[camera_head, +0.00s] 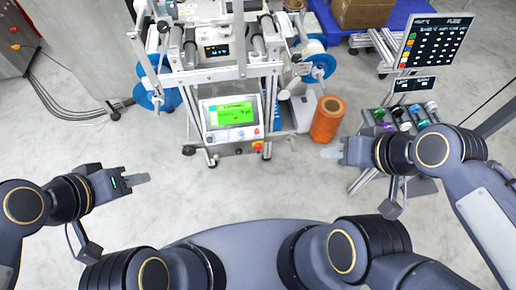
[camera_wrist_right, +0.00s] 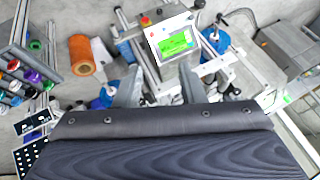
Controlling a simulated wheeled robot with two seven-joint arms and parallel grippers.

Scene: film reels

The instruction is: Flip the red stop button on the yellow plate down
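The red stop button (camera_head: 257,145) sits on a small yellow plate at the lower right of the machine's screen panel. In the right wrist view the red button (camera_wrist_right: 145,21) shows by the corner of the green-lit screen. My right gripper (camera_head: 331,152) is to the right of the button, apart from it, in front of the orange spool. Its two grey fingers (camera_wrist_right: 158,90) look spread apart and empty in the right wrist view. My left gripper (camera_head: 137,180) is empty, left of the machine and far from the button. Its finger gap is not clear.
The screen panel (camera_head: 231,118) hangs on the machine's front frame. An orange spool (camera_head: 327,120) stands on the floor right of it. A rack of coloured reels (camera_head: 402,118) and a dark button board (camera_head: 436,41) are at the right. The floor before the machine is clear.

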